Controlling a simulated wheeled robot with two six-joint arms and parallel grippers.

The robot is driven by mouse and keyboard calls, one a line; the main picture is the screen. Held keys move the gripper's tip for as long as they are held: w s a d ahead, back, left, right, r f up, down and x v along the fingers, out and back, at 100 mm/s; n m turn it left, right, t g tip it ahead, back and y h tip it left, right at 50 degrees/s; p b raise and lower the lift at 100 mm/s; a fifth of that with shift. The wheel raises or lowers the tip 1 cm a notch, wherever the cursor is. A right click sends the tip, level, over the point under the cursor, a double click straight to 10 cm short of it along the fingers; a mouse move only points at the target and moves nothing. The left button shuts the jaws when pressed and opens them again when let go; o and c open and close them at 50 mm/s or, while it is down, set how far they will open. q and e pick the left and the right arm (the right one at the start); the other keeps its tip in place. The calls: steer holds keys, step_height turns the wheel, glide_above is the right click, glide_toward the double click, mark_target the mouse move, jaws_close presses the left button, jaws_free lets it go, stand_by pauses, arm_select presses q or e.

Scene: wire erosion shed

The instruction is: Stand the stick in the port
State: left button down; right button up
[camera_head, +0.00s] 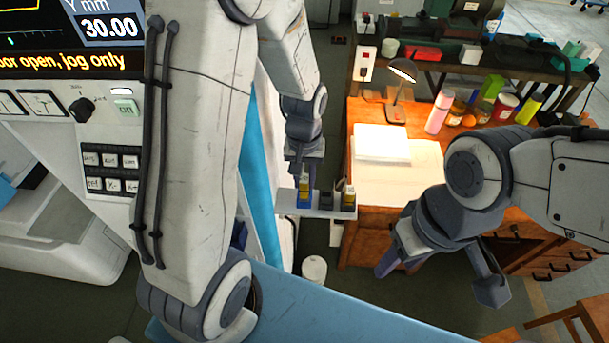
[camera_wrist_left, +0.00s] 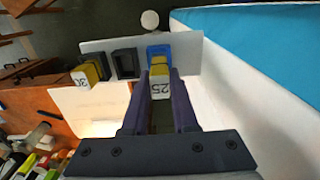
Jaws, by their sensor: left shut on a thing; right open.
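My left gripper (camera_head: 304,174) is shut on a small yellow stick (camera_head: 305,187) with a white end marked 25, which also shows in the left wrist view (camera_wrist_left: 160,86). The stick is at the blue port (camera_head: 304,200) on the left part of a narrow grey shelf (camera_head: 339,212). In the left wrist view its far end meets the blue port (camera_wrist_left: 158,51); I cannot tell how deep it sits. A black port (camera_wrist_left: 125,64) beside it looks empty. Another yellow stick (camera_wrist_left: 88,75), marked 30, stands at the shelf's other end. My right gripper (camera_head: 440,276) is open and empty.
A wooden desk (camera_head: 360,232) with papers (camera_head: 382,143), a lamp (camera_head: 403,72) and several bottles and cans stands behind and right of the shelf. The machine panel (camera_head: 75,110) is at the left. A white bin (camera_head: 314,269) is on the floor.

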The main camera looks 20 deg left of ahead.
arm_select(q)
steer(key=shift+f+b, duration=0.5)
steer(key=shift+f, duration=0.2)
steer(key=c, duration=0.7)
jaws_free()
steer(key=shift+r, duration=0.15)
